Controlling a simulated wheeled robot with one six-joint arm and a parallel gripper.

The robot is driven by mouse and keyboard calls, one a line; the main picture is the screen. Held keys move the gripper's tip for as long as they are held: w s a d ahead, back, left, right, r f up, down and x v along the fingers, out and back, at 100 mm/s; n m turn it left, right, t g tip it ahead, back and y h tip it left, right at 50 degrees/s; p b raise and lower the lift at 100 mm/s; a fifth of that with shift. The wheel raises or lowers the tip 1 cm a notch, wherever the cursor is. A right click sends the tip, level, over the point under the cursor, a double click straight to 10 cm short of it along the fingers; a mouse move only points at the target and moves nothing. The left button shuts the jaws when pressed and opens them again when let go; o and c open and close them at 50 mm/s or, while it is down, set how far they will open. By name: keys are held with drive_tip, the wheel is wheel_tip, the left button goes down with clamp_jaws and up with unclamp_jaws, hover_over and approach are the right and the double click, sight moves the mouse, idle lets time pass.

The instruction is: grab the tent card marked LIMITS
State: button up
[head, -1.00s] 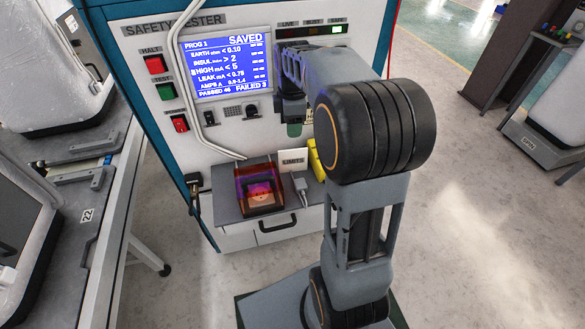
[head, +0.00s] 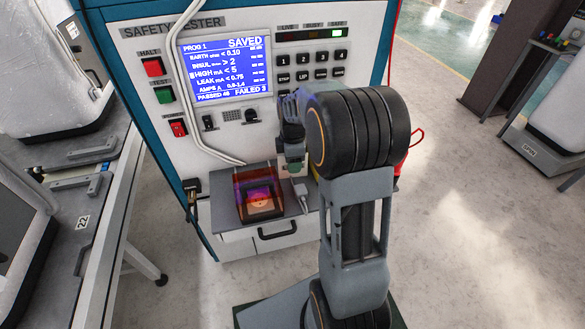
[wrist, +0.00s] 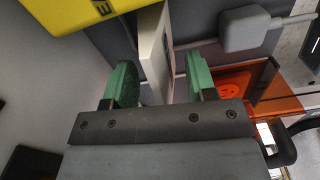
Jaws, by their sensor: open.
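The white tent card (wrist: 154,50) shows edge-on in the wrist view, standing between the two green fingertips of my gripper (wrist: 160,80). The fingers are open, one on each side of it. I see a gap to the left finger; the right one is close to the card, and I cannot tell whether it touches. Its lettering cannot be read from this angle. In the head view my gripper (head: 293,166) is low over the right part of the tester's shelf (head: 229,211), and it and my arm hide the card.
An orange see-through box (head: 258,190) stands left of my gripper; it also shows in the wrist view (wrist: 262,82). A grey plug with a cable (wrist: 250,28) lies beside the card. A yellow object (wrist: 60,15) is on the card's other side. The tester's panel (head: 160,125) rises behind.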

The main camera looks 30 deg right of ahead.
drive_tip(key=shift+f, duration=0.35)
clamp_jaws()
drive_tip(key=shift+r, duration=0.1)
idle(0.3)
